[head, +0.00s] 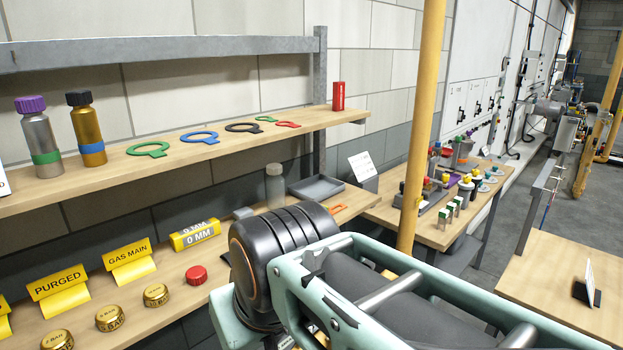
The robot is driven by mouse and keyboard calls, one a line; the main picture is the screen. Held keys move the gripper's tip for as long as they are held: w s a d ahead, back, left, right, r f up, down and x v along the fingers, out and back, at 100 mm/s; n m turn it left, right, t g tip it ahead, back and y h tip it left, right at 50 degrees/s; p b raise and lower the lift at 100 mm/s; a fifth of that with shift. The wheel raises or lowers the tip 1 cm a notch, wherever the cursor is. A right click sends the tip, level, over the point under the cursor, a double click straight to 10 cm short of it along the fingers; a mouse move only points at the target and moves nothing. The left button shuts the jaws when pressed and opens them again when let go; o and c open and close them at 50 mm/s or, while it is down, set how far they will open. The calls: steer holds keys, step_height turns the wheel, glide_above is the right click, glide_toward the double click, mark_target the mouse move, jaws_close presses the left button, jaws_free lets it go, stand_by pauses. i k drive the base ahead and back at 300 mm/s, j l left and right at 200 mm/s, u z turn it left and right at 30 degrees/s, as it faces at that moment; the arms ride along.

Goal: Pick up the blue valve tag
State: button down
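The blue valve tag (200,137) is a flat ring with a small tab. It lies on the upper wooden shelf (120,176), between a larger green tag (150,149) on its left and a black tag (243,127) on its right. Nothing covers it. My arm shows at the lower middle and right, in front of and below the shelf. My gripper's fingers are not in view.
Two bottles (40,140) stand at the shelf's left, and a red cylinder (338,96) at its right end. The lower bench holds yellow signs (129,259), gold caps (156,295), a red cap (196,275) and a grey tray (315,188). A yellow pipe (424,110) rises beyond my arm.

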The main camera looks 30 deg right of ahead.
mark_target(547, 209)
steer(key=z, duration=2.5)
steer(key=u, duration=0.9)
steer(key=l+u, duration=0.25)
steer(key=u, duration=0.25)
steer(key=i+l+u, duration=0.1)
steer(key=l+u, duration=0.2)
steer(key=u, duration=0.15)
steer(key=l+u, duration=0.25)
steer(key=k+l+u, duration=0.1)
steer(key=l+u, duration=0.2)
steer(key=l, duration=0.15)
steer(key=k+l+u, duration=0.1)
steer(key=l, duration=0.25)
steer(key=k+l+u, duration=0.1)
steer(key=l, duration=0.3)
steer(key=k+l+u, duration=0.1)
steer(key=l, duration=0.2)
steer(key=k+l+u, duration=0.1)
steer(key=l, duration=0.25)
steer(key=k, duration=0.1)
